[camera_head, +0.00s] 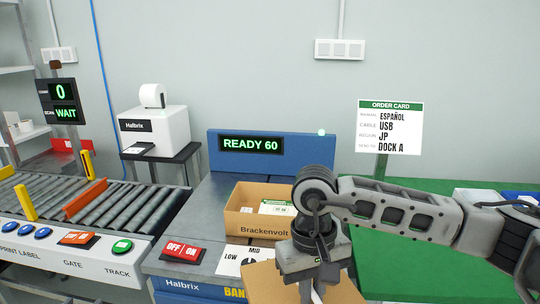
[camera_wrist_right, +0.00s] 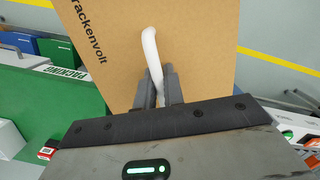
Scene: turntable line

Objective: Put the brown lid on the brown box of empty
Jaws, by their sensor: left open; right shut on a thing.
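The open brown box (camera_head: 240,222), marked Brackenvolt, stands on the grey bench in the head view. A white-and-green card and small pale items show inside it; my arm hides its right part. The brown lid (camera_head: 262,284) is in front of the box, nearer to me and apart from it as far as I can see. In the right wrist view the lid (camera_wrist_right: 205,50) shows a white loop handle (camera_wrist_right: 150,45). My right gripper (camera_wrist_right: 158,88) is shut on this handle; the arm comes in from the right in the head view. My left gripper is not in view.
A blue READY 60 display (camera_head: 270,150) stands behind the box. A roller conveyor (camera_head: 120,205) is at left, with a red OFF/ON switch (camera_head: 182,251) nearer the box. The order card (camera_head: 389,127) stands over a green table (camera_head: 385,265) at right.

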